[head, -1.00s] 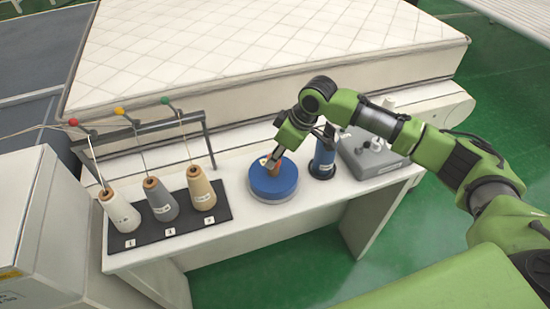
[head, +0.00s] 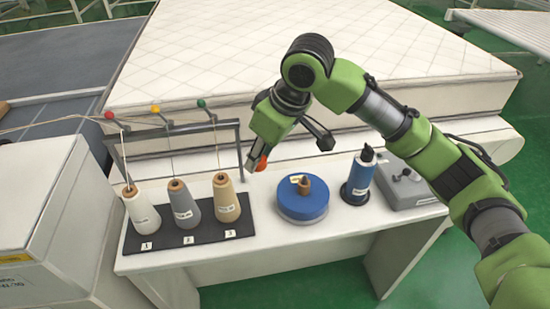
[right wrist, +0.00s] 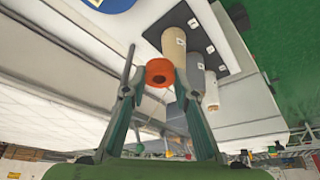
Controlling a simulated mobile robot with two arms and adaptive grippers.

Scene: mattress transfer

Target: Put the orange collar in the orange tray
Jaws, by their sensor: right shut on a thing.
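My right gripper (head: 256,163) is shut on the orange collar (head: 262,162) and holds it above the white table, between the tan cone and the blue disc. No orange tray can be made out in either view. My left gripper is not in view.
A rack with three thread cones (head: 183,203) stands left on the table (head: 265,240). A blue disc (head: 302,204) with a brown core, a blue spool (head: 358,178) and a grey block (head: 408,184) are to the right. A mattress (head: 230,50) lies behind.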

